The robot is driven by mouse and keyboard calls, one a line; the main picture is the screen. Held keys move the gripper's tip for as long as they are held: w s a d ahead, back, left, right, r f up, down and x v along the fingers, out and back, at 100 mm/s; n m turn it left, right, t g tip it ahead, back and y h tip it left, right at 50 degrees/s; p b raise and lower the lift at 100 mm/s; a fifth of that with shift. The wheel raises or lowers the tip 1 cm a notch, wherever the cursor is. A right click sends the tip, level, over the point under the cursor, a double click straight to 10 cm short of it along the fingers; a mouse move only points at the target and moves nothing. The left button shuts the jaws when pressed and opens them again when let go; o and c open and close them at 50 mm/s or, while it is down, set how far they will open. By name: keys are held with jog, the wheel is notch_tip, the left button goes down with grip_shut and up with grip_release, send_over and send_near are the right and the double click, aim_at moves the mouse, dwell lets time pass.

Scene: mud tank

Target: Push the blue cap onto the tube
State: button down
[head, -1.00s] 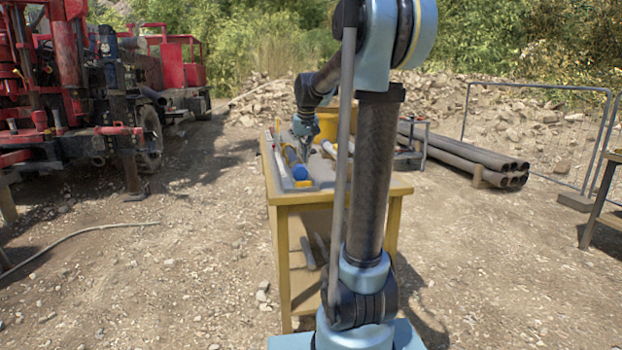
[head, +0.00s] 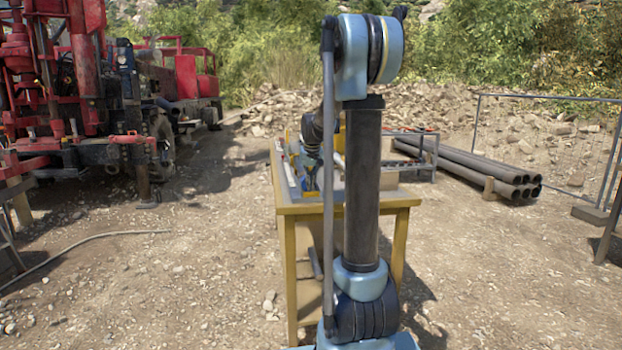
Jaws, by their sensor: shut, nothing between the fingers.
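The wooden work table (head: 288,209) stands in the middle of the head view, partly behind my arm. My gripper (head: 312,183) is low over its near left part, just left of my upright arm link. It is small in the picture and looks closed, with nothing visible held. Small blue and yellow things lie close around it, one yellow piece (head: 308,194) near the table's front edge. I cannot tell which of them is the blue cap or the tube, nor whether cap and tube touch. My arm hides the middle of the tabletop.
A red drilling machine (head: 75,80) stands at the left. A metal stand (head: 422,155) and a stack of dark pipes (head: 480,172) are behind right, with a wire fence (head: 545,98) beyond. A hose (head: 95,236) lies on the gravel at left. Open gravel surrounds the table.

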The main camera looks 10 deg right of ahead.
jog(key=shift+w+f, duration=0.1)
jog(key=shift+f, duration=0.25)
jog(key=w, duration=1.2)
jog(key=shift+w, duration=0.3)
jog(key=shift+r, duration=0.1)
